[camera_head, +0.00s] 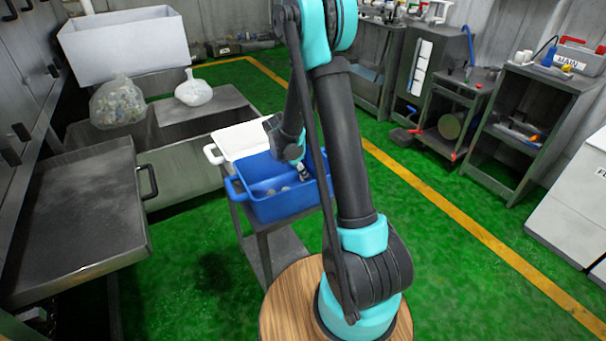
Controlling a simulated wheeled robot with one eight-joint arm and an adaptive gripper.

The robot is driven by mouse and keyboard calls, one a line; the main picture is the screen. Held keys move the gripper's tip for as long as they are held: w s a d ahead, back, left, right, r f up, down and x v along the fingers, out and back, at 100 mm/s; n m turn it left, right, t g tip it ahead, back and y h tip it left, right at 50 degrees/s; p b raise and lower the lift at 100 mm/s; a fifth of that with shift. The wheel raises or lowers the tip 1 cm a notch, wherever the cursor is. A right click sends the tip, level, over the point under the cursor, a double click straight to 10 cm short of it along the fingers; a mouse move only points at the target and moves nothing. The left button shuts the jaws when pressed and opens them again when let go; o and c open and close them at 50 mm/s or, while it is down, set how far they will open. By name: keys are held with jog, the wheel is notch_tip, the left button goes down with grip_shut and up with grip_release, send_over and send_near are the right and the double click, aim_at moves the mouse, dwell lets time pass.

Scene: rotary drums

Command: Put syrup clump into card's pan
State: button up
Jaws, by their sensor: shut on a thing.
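A blue pan (275,209) with handles stands on a small cart in the middle of the view. A white pan (217,151) stands just behind it to the left. Small greyish clumps (271,192) lie on the blue pan's floor. My gripper (303,174) points down inside the blue pan, near its right side, and is shut on a small clump. The clump is too small and too hidden to make out clearly. I cannot make out a card at either pan.
A metal table (75,215) is at the left. Behind it, a clear bag (117,103) and a white bag (193,91) rest by a large white bin (128,43). Grey cabinets line the back right.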

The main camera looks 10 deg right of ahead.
jog(key=shift+f, duration=0.1)
jog(key=o, duration=0.8)
jog(key=v, duration=1.2)
